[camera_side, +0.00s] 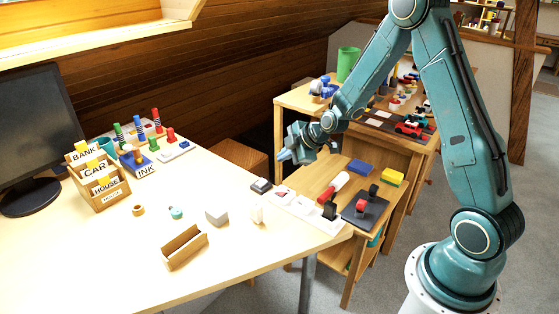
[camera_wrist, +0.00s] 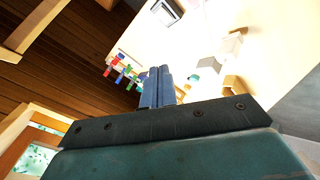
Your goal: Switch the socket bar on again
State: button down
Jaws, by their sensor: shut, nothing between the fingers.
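The white socket bar (camera_side: 305,208) lies along the right edge of the white desk in the side view. A small red part, perhaps its switch (camera_side: 283,193), shows near its far left end; which way it is set is too small to tell. A black plug-like piece (camera_side: 330,210) stands at its near right end. My gripper (camera_side: 283,155) is above and beyond the bar, apart from it, pointing left. Its blue fingers (camera_wrist: 157,88) are together and empty in the wrist view. I cannot make out the bar in the wrist view.
A small dark device (camera_side: 261,186) sits just left of the bar. A card box (camera_side: 97,178), ink pad (camera_side: 139,165), grey block (camera_side: 216,216) and wooden holder (camera_side: 185,246) stand on the desk. A lower wooden table with a dark plate (camera_side: 365,209) is to the right.

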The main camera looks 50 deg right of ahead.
aim_at(287, 190)
jog(key=shift+w+d+f, duration=0.15)
jog(key=shift+d+f, duration=0.1)
jog(key=shift+f, duration=0.25)
jog(key=shift+w+d+f, duration=0.15)
jog(key=shift+d+f, duration=0.05)
jog(key=shift+f, duration=0.25)
jog(key=shift+f, duration=0.15)
jog(key=shift+d+f, duration=0.2)
jog(key=shift+f, duration=1.2)
jog(key=shift+d+f, duration=0.2)
jog(key=shift+f, duration=1.2)
jog(key=shift+d+f, duration=0.2)
jog(key=shift+f, duration=1.2)
jog(key=shift+d+f, duration=0.1)
jog(key=shift+f, duration=0.6)
jog(key=shift+r, duration=0.1)
jog(key=shift+r, duration=0.6)
jog(key=shift+r, duration=0.1)
jog(key=shift+a+r, duration=0.25)
jog(key=shift+r, duration=0.95)
jog(key=shift+a+r, duration=0.2)
jog(key=shift+r, duration=1)
